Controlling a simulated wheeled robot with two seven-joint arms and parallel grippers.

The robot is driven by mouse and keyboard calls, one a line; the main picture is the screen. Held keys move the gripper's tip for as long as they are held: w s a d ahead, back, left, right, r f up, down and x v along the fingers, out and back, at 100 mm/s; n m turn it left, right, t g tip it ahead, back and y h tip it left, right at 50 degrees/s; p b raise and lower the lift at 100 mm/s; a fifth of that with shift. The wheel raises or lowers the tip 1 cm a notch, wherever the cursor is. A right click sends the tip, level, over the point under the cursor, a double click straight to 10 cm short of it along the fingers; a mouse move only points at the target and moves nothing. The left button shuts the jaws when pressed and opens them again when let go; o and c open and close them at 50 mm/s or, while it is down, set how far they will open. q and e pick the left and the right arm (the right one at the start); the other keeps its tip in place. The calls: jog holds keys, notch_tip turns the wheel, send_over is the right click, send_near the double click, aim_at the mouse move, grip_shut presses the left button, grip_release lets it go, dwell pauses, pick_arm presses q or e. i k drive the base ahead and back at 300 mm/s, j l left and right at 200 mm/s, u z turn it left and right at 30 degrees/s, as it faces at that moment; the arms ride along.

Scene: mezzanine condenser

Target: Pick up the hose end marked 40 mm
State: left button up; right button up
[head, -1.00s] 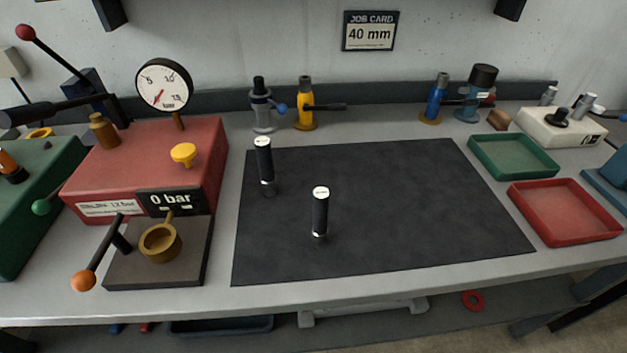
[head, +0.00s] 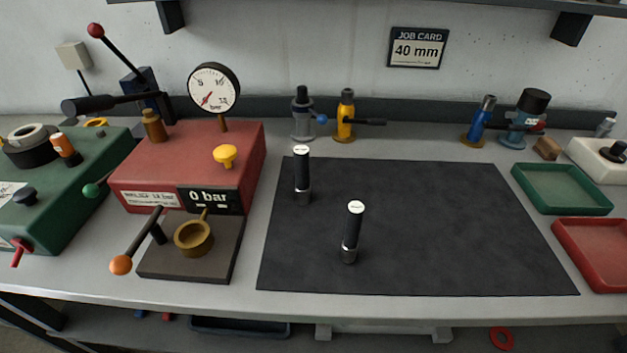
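Two short black hose ends with white-marked tops and silvery lower collars stand upright on the black mat (head: 450,225). The rear hose end (head: 302,175) is near the mat's back left. The front hose end (head: 352,232) is nearer the mat's front edge and a little to the right. The markings on their tops are too small to read. The job card (head: 417,49) on the wall reads 40 mm. Neither of my grippers is in the head view.
Left of the mat are a red pump box (head: 190,160) with a gauge reading 0 bar, a clamp block (head: 215,260) and a green machine (head: 70,200). Valves (head: 345,118) line the back. A green tray (head: 562,190) and red tray (head: 600,255) stand right. The mat's right half is clear.

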aim_at(300, 152)
jog(key=j+z, duration=0.2)
jog(key=z, duration=0.15)
jog(key=k+j+z, duration=0.15)
jog(key=z, duration=0.2)
jog(key=k+j+z, duration=0.1)
jog(key=z, duration=0.25)
jog(key=j, duration=0.1)
